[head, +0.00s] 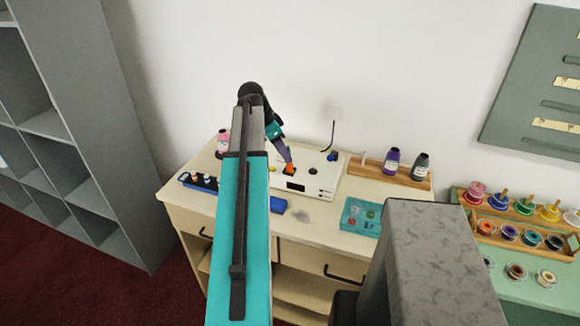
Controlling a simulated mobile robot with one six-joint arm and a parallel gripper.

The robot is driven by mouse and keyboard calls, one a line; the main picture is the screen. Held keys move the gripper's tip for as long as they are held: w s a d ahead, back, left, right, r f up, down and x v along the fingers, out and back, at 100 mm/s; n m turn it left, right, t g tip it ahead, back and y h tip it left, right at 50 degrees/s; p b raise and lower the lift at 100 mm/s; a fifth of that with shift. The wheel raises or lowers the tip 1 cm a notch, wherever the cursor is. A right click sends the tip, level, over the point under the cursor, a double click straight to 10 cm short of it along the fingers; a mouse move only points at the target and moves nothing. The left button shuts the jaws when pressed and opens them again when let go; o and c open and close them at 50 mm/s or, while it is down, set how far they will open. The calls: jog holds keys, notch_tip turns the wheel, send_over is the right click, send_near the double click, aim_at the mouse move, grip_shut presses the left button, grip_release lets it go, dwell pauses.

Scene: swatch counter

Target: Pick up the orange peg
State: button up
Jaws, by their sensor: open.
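The orange peg (289,169) is small in the head view and shows at the top of a white device (318,181) on the cream counter. My gripper (286,161) points down at it from the upper left, with its tip right at the peg. The gripper is open. The fingers are too small to tell whether they stand around the peg or just above it. The peg's lower part is hidden.
A pink bottle (223,142) stands behind. A wooden tray (372,172) holds bottles at right. A teal card (359,217) lies front right.

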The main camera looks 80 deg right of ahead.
aim_at(290, 168)
jog(key=shift+s+f, duration=0.1)
jog(key=shift+f, duration=0.1)
dwell(0.3)
jog(key=shift+p+x, duration=1.05)
jog(key=shift+x, duration=0.35)
jog(key=shift+p+x, duration=0.3)
jog(key=shift+x, duration=0.8)
jog(key=shift+a, duration=0.1)
grip_shut()
